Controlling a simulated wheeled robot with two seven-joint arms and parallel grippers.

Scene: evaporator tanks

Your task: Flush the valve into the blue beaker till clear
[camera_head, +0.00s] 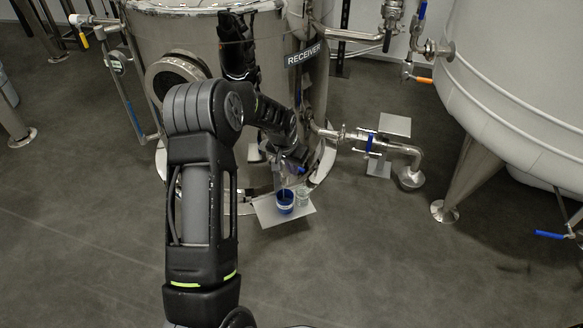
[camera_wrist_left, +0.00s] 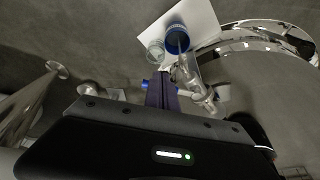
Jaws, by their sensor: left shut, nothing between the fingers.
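The blue beaker (camera_head: 285,208) stands upright on a pale plate (camera_head: 268,212) low beside the RECEIVER tank (camera_head: 200,40). In the left wrist view the blue beaker (camera_wrist_left: 173,29) shows from above, with something dark inside; I cannot tell whether it is liquid. My left gripper (camera_head: 298,156) is close above the beakers, at the small metal outlet valve. In the left wrist view its fingers (camera_wrist_left: 161,90) are shut and empty, beside the metal valve (camera_wrist_left: 188,76). The arm and gripper partly hide the valve, so its handle position is unclear. My right gripper is out of view.
A clear beaker (camera_head: 303,196) stands right of the blue one on the plate. A pipe with a blue clamp (camera_head: 370,143) runs right from the tank. A large pale tank (camera_head: 510,90) on legs stands at right. The front floor is clear.

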